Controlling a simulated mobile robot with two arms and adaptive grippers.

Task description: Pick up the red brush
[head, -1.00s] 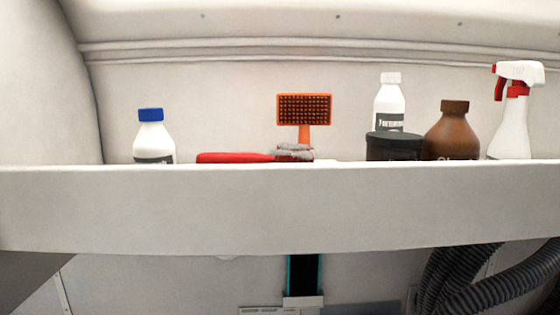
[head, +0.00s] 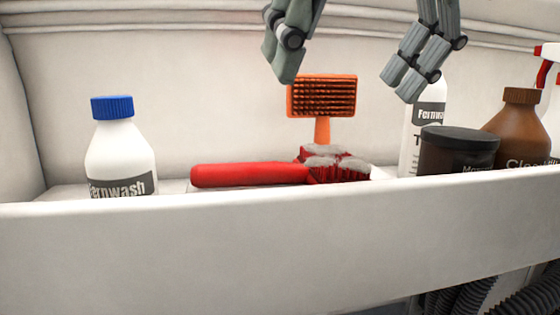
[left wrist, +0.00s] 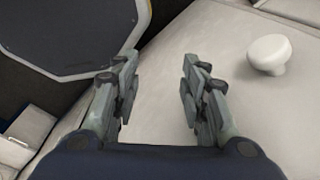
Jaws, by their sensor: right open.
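The red brush (head: 250,175) lies on the shelf (head: 270,245) behind its raised front lip in the head view. Its handle points left and its bristle head, topped with grey fluff, is at the right. My right gripper (head: 345,88) is open and empty above the shelf, its fingers spread wide, one above the brush head's left and one to the right. It does not touch the brush. My left gripper (left wrist: 160,95) shows only in the left wrist view. It is open and empty, away from the brush, over a pale surface.
An orange slicker brush (head: 322,98) stands behind the red brush. A blue-capped white bottle (head: 120,150) is at the left. A dark jar (head: 458,150), a white bottle (head: 428,115), a brown bottle (head: 520,125) and a spray bottle (head: 551,75) stand at the right. A white knob (left wrist: 269,54) is near my left gripper.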

